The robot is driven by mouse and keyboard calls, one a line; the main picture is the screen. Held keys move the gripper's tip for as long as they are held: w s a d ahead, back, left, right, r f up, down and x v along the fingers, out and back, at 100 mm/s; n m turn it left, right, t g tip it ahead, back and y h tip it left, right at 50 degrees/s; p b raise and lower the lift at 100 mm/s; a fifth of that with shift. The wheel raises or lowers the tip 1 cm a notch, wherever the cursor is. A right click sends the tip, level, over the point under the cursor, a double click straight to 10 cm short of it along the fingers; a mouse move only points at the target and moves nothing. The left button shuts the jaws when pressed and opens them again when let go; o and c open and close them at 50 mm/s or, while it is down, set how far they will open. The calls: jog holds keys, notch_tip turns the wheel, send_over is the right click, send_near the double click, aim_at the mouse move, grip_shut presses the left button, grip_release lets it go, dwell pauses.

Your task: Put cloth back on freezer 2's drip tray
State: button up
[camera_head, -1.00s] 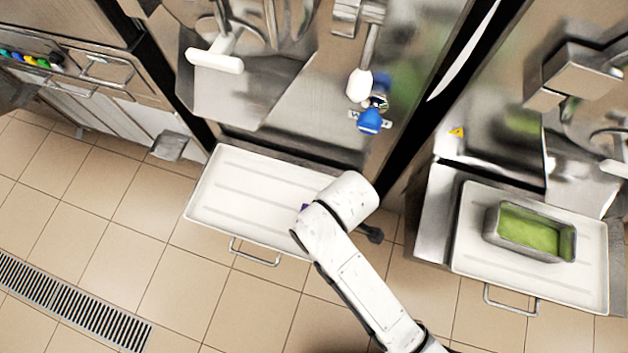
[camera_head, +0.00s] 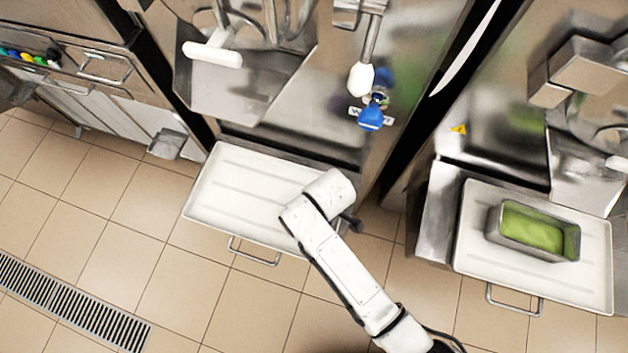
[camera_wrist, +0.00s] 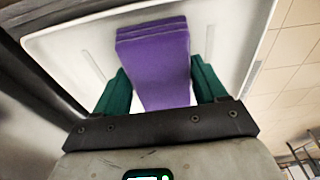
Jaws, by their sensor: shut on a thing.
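A folded purple cloth (camera_wrist: 158,62) shows in the wrist view between the two green fingers of my gripper (camera_wrist: 160,85). The gripper is shut on it. Behind the cloth in that view is a white drip tray (camera_wrist: 225,40). In the head view the white tray (camera_head: 225,192) juts out under the middle freezer, with a wire handle at its front. My arm reaches over the tray's right part and hides the gripper and the cloth there. I cannot tell whether the cloth touches the tray.
A second white tray (camera_head: 480,258) at right holds a metal pan (camera_head: 535,232) of green stuff. A blue knob (camera_head: 371,117) and a white-handled lever (camera_head: 361,78) sit on the middle freezer above the tray. The tiled floor (camera_head: 90,240) at left is clear, with a drain grate (camera_head: 75,303).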

jog(key=shift+f, duration=0.15)
jog(key=o, duration=1)
jog(key=r, duration=0.4)
jog(key=d+r+p, duration=0.1)
jog(key=r, duration=0.7)
jog(key=shift+s+d+r, duration=0.1)
jog(key=shift+s+d, duration=0.2)
